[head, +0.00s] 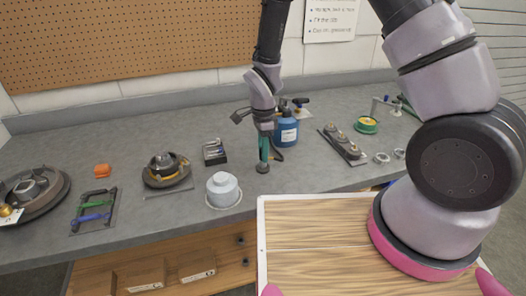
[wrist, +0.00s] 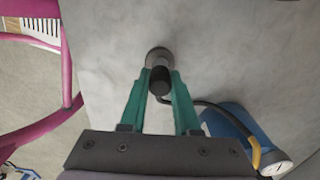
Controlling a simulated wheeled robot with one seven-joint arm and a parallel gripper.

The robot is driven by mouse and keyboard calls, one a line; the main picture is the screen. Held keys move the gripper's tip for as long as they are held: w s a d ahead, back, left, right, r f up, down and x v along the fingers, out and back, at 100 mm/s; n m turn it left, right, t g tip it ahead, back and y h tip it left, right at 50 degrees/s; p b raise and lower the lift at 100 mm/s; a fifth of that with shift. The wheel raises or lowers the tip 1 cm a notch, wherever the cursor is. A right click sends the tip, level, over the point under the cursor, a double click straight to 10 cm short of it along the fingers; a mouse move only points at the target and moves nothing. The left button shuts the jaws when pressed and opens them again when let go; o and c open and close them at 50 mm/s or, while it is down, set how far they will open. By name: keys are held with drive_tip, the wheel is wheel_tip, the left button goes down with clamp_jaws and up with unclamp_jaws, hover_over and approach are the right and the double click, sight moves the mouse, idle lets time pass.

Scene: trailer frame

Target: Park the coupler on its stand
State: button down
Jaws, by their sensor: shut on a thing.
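My gripper (head: 263,148), with green fingers, is upright over the middle of the grey bench. In the wrist view, my gripper (wrist: 160,85) is shut on a black cylinder with a dark hose, which I take to be the coupler (wrist: 160,82). A round grey piece (wrist: 157,55) shows at its far end; in the head view this piece (head: 262,168) is low, at or just above the bench top. I cannot tell whether it belongs to the coupler or is a stand under it. The fingers hide part of the coupler in the head view. No stand is clearly identifiable.
A blue canister (head: 286,132) stands close behind my gripper; the hose runs toward it in the wrist view. A white lidded pot (head: 222,190) is front left, a black box (head: 214,152) left. A tray with round parts (head: 342,145) lies right. Bench between is clear.

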idle(0.3)
drive_tip(key=shift+c, duration=0.8)
unclamp_jaws()
drive_tip(key=shift+r, duration=3.45)
